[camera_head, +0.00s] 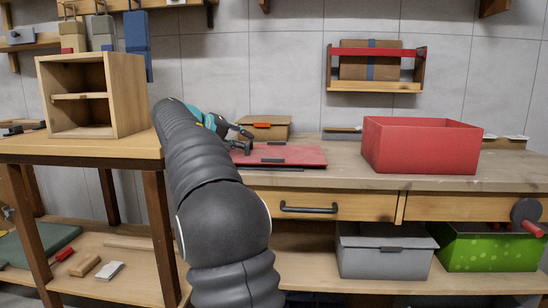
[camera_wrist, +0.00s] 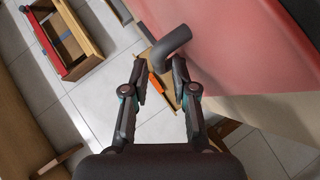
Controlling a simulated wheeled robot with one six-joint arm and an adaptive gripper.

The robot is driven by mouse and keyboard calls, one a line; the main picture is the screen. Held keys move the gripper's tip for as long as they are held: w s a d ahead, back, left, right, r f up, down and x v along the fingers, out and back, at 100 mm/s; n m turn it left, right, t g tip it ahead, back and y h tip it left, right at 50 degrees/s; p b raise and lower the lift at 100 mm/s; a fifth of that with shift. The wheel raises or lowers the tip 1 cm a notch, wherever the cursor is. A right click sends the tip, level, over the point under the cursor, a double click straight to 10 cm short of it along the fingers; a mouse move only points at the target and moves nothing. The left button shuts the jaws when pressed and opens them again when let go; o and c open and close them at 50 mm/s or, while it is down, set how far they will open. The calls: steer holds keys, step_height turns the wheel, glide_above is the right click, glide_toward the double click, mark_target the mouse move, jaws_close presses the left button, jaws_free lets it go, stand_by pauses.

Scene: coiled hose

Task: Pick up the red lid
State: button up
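The red lid (camera_head: 300,154) lies flat on the workbench, with a dark bar handle (camera_head: 273,160) on top. In the wrist view the lid (camera_wrist: 240,40) fills the upper right, and its grey curved handle (camera_wrist: 172,43) shows near the fingertips. My gripper (camera_head: 243,140) is over the lid's left part. In the wrist view my gripper (camera_wrist: 160,70) is open, with the handle's bent end just ahead of and between the fingertips. I cannot tell whether a finger touches it. Nothing is held.
An open red box (camera_head: 420,145) stands to the right on the workbench (camera_head: 350,182). A cardboard box (camera_head: 265,127) with an orange piece is behind the lid. A wooden cubby (camera_head: 92,95) stands on the left table. A grey box (camera_head: 385,252) and green box (camera_head: 490,248) sit below.

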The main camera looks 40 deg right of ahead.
steer(key=shift+d+f, duration=0.15)
steer(key=shift+d, duration=0.3)
jaws_close()
